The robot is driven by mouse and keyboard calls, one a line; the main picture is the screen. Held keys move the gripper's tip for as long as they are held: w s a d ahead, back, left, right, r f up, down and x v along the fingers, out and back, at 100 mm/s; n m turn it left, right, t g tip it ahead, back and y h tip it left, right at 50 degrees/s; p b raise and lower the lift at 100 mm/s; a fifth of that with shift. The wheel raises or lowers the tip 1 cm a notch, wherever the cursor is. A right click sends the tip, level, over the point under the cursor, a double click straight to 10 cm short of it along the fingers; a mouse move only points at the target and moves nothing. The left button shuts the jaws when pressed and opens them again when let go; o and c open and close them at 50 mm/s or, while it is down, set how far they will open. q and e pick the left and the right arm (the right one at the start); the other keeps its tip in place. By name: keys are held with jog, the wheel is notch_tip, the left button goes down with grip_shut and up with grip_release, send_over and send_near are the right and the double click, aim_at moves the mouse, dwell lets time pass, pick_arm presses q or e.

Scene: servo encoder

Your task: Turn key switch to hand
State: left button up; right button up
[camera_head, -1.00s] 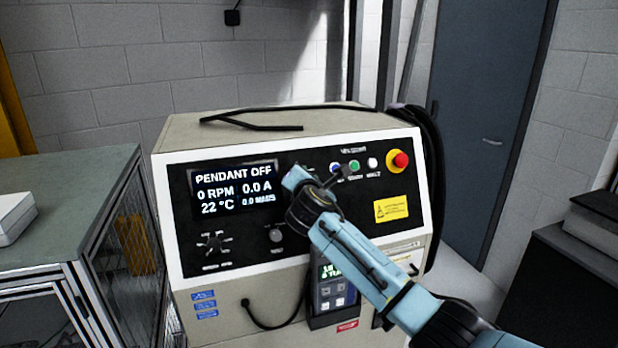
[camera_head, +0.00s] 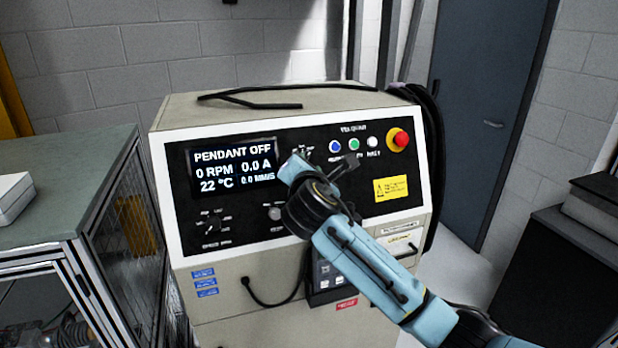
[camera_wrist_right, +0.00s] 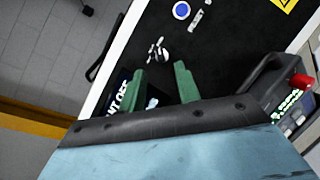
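The key switch shows in the right wrist view (camera_wrist_right: 158,50) as a small silver part with pale marks around it on the black panel. It lies just beyond my right gripper's fingertips (camera_wrist_right: 160,75). The two green fingers are spread, with nothing seen between them. In the head view my right gripper (camera_head: 297,170) is in front of the panel's middle, just right of the display (camera_head: 235,170). Its body hides most of the key switch there, and only pale marks show above it. The display reads PENDANT OFF, 0 RPM. My left gripper is not in view.
Blue (camera_head: 335,146), green (camera_head: 354,145) and white (camera_head: 373,142) buttons and a red emergency stop (camera_head: 398,139) sit right of the gripper. A selector knob (camera_head: 213,222) and another knob (camera_head: 275,213) are lower left. A pendant (camera_head: 325,278) hangs below, partly behind my arm.

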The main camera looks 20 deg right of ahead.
jog(key=shift+v, duration=2.5)
